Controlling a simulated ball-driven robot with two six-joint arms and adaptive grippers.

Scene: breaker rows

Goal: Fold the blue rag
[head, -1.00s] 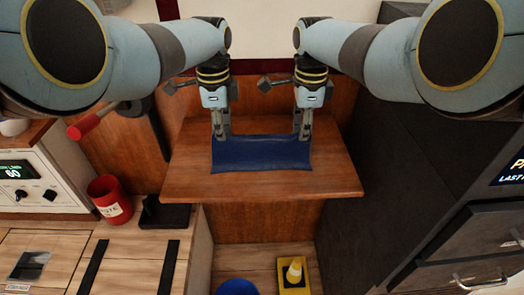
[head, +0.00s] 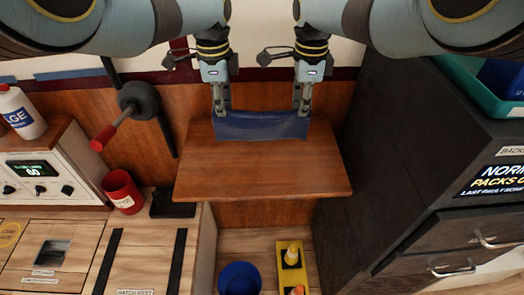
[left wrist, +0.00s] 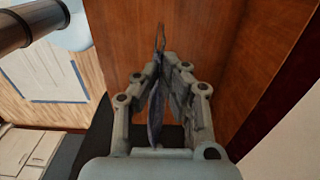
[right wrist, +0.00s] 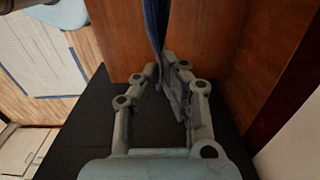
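The blue rag (head: 262,125) spans the gap between my two grippers at the back of the wooden table (head: 262,170), seen as a band with its lower edge near the tabletop. My left gripper (head: 222,110) is shut on the rag's left end; dark cloth (left wrist: 156,108) shows between its fingers in the left wrist view. My right gripper (head: 302,110) is shut on the right end; blue cloth (right wrist: 156,25) extends beyond its fingertips in the right wrist view. I cannot tell whether the rag's lower edge touches the table.
The front of the tabletop is bare. A red cup (head: 122,190) and a red-handled lever (head: 120,125) are to the left. A dark cabinet (head: 420,160) stands close on the right. A blue bucket (head: 240,278) and a yellow tray (head: 292,262) are below.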

